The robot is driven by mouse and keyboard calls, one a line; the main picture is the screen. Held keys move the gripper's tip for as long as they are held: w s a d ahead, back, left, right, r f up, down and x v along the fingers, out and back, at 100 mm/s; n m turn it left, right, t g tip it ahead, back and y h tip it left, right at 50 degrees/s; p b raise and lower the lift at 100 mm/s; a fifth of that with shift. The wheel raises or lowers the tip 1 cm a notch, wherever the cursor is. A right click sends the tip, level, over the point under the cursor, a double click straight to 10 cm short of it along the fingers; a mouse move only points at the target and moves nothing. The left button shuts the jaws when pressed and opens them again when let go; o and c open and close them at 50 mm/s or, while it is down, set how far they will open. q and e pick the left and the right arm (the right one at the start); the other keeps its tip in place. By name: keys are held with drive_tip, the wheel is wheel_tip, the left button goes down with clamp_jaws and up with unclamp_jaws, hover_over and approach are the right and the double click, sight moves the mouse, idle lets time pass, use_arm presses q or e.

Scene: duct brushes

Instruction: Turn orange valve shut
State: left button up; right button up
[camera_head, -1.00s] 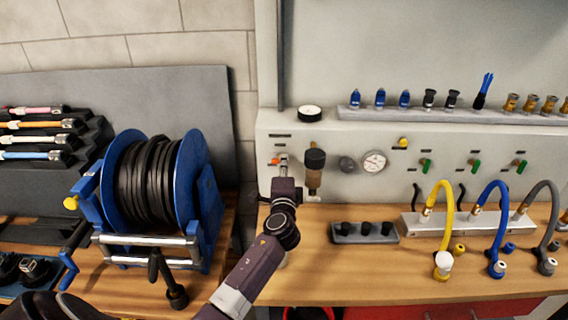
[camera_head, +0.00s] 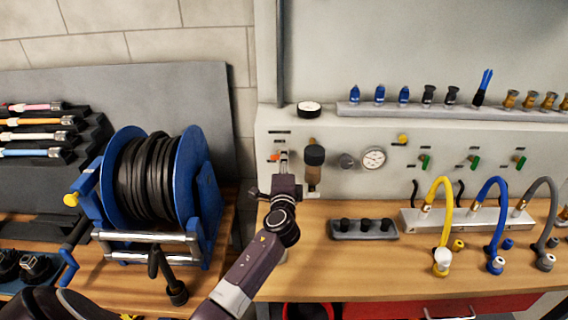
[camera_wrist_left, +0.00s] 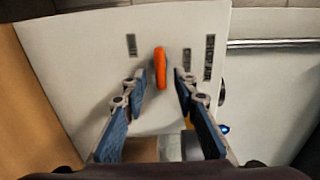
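The orange valve (camera_head: 275,157) is a small orange handle on the left part of the pale panel, partly hidden by my gripper in the head view. In the left wrist view the orange handle (camera_wrist_left: 160,68) is a narrow upright bar on the panel face. My left gripper (camera_wrist_left: 158,88) is open, with one blue-padded finger on each side below the handle and nothing between the pads. In the head view my left gripper (camera_head: 283,165) is in front of the panel at the valve. My right gripper is not in view.
A brown-and-black regulator (camera_head: 314,165) is just right of the valve, with a gauge (camera_head: 373,158) farther right. A blue hose reel (camera_head: 188,185) stands left of my arm. A grey block with black knobs (camera_head: 363,229) lies on the wooden bench (camera_head: 350,275).

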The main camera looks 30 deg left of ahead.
use_arm(q)
drive_tip(key=v, duration=1.2)
drive_tip(key=shift+f, duration=0.1)
